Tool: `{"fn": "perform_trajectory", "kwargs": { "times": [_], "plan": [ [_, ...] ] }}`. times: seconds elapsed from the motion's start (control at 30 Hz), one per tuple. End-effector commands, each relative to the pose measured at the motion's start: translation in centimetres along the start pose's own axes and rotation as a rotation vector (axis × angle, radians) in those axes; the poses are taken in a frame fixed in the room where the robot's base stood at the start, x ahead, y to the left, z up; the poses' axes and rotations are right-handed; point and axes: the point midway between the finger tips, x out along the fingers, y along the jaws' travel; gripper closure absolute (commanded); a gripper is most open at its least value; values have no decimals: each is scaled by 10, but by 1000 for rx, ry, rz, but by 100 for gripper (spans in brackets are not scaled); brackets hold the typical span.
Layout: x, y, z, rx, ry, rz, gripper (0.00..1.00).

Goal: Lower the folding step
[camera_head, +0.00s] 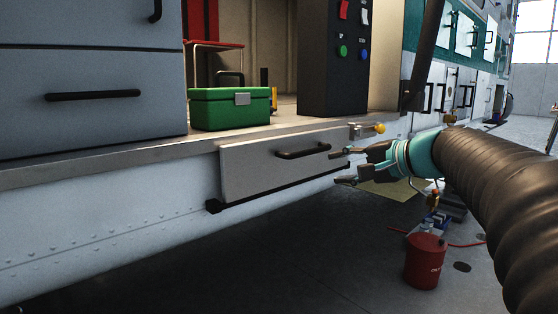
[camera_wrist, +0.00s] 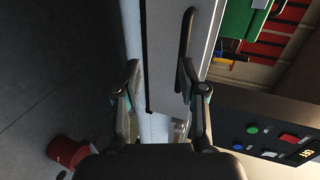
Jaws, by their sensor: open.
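The folding step (camera_head: 245,172) is a pale grey panel standing upright against the fuselage side, just below the cabin floor edge. A black bar handle (camera_head: 303,152) sits on its outer face, and a dark strip runs along its lower edge. A yellow knob (camera_head: 380,128) on a small metal latch is by the step's upper right corner. My gripper (camera_head: 340,167) is open and empty near the right end of the step, to the right of the handle. In the wrist view the step (camera_wrist: 165,35) and handle (camera_wrist: 184,45) lie ahead of my open gripper (camera_wrist: 159,69). Contact cannot be told.
A green box (camera_head: 230,110) stands on the cabin floor above the step. A dark control panel (camera_head: 342,60) with red switches and buttons stands to its right. A red can (camera_head: 426,262) is on the ground at lower right. The dark floor before the step looks clear.

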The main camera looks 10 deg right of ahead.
Motion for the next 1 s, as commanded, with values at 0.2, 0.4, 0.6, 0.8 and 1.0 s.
{"fn": "perform_trajectory", "kwargs": {
  "times": [0.2,0.4,0.6,0.8,1.0],
  "plan": [
    [-5,-23,-36,59,19,-115,59],
    [15,-27,-36,61,16,-121,59],
    [52,-31,-36,60,15,-119,59],
    [89,-36,-37,60,15,-119,59],
    [116,-39,-38,59,17,-119,59]
  ]
}}
